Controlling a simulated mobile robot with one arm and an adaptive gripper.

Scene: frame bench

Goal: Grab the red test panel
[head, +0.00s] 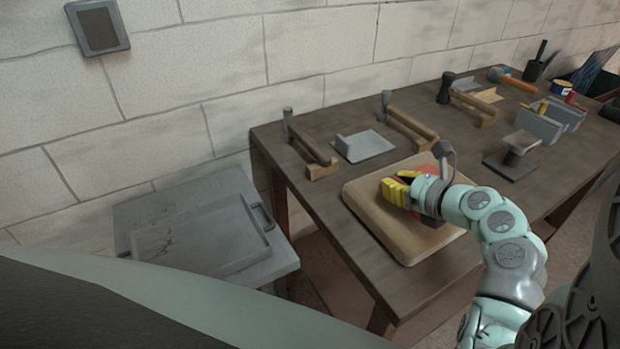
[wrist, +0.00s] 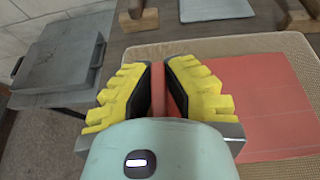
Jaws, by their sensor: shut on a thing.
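The red test panel (head: 423,171) lies on a tan padded board on the table, mostly hidden behind my gripper in the head view. In the wrist view the flat red panel (wrist: 262,95) extends right of the fingers. My gripper (head: 393,190) has yellow fingers with black pads. In the wrist view the gripper (wrist: 168,88) is shut on a red part at the panel's left side, which shows between the pads. How much is held is hidden by the fingers.
The tan board (head: 372,212) rests on the brown table (head: 285,150). Wooden-handled tools and a grey plate (head: 365,146) lie behind it. A grey metal stand (head: 513,155) is to the right. A grey case on a low stand (head: 205,240) is at left.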

